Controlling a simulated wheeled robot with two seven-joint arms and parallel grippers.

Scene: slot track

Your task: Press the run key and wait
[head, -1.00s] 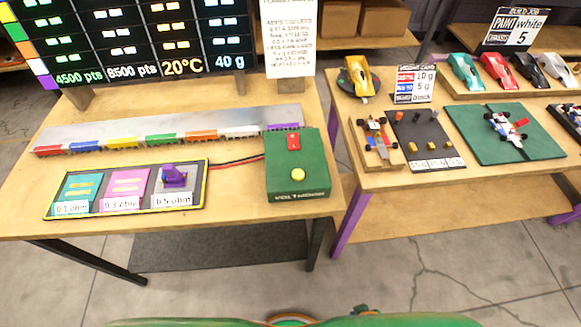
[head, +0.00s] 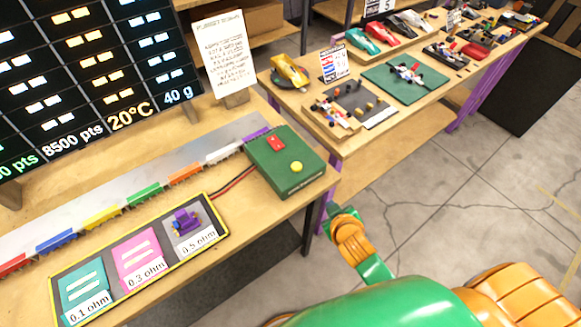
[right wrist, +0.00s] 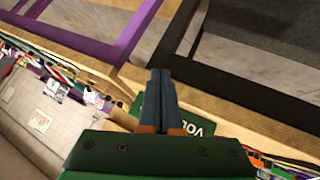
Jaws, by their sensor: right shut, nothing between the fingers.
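The green power box (head: 296,180) stands at the table's right end. It has a yellow round button (head: 296,167) and a red switch (head: 276,143) on top; no label shows which is the run key. My right arm comes in from below, with its gripper (head: 336,212) off the table's edge, right of and nearer than the box, apart from the button. In the right wrist view the fingers (right wrist: 162,74) are shut and empty, and part of the box (right wrist: 150,104) shows behind them. My left gripper is not in view.
A mat holds the 0.1 ohm (head: 84,288), 0.3 ohm and 0.5 ohm plates, with a purple plug (head: 186,221) on the last. Coloured blocks line a metal track (head: 215,138) behind. A second table (head: 350,140) with toy cars stands to the right.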

